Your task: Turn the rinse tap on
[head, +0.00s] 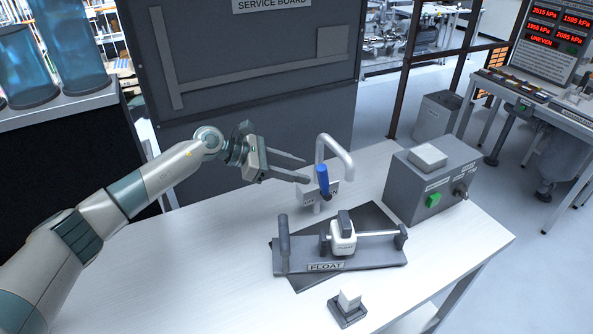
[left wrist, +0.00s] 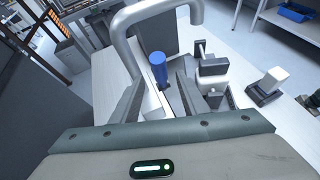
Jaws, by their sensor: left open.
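The rinse tap has a curved grey spout (head: 336,150) and a blue lever handle (head: 323,179) on a small plate at the back of the white table. The handle stands nearly upright. In the left wrist view the blue handle (left wrist: 158,68) shows between and beyond my two fingers, below the arched spout (left wrist: 150,14). My left gripper (head: 306,170) is open and empty, its fingers pointing right, just left of the handle. I cannot tell whether a finger touches it. My right gripper is not in view.
A grey fixture marked FLOAT (head: 365,258) with a white block (head: 343,238) on a rod stands in front of the tap. A grey box with a green button (head: 433,200) is to the right. A small white switch (head: 348,302) sits near the front edge. The table's left is clear.

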